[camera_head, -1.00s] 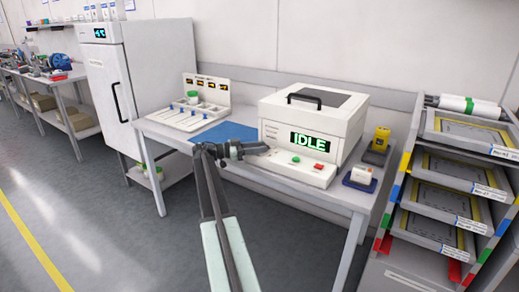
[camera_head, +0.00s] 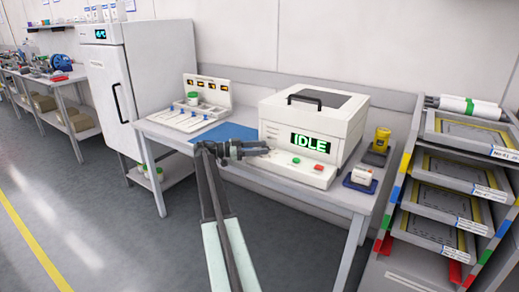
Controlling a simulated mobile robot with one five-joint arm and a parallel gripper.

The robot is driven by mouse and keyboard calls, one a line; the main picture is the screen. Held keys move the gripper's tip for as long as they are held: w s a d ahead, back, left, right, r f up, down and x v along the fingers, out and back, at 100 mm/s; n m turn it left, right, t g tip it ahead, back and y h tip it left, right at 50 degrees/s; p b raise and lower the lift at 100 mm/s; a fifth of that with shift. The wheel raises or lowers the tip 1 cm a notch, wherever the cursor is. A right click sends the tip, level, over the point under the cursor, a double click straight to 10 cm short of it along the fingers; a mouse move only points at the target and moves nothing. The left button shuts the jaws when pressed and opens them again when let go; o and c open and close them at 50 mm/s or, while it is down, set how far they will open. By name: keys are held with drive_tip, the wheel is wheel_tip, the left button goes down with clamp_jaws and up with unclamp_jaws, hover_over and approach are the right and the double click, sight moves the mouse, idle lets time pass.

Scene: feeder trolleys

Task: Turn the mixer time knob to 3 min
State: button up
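The white mixer (camera_head: 333,108) stands on the white table, with a black handle on its lid and a green display (camera_head: 312,144) reading IDLE. A green button (camera_head: 296,161) and a red button (camera_head: 319,167) sit on its front ledge. My gripper (camera_head: 268,151) is at the left front of the mixer, pointing right. Its fingers cover the left part of the front ledge, and I see no time knob; it may be hidden there. I cannot tell whether the gripper touches the mixer, or whether its fingers are apart.
A blue mat (camera_head: 222,133) lies left of the mixer, by a panel with several small displays (camera_head: 209,91). A yellow container (camera_head: 381,139) and a white item on a blue base (camera_head: 361,175) stand right. A tray rack (camera_head: 410,158) borders the right side; the floor at left is clear.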

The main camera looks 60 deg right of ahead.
drive_tip(key=shift+w, duration=0.1)
drive_tip(key=v, duration=0.7)
drive_tip(key=shift+w+a, duration=0.25)
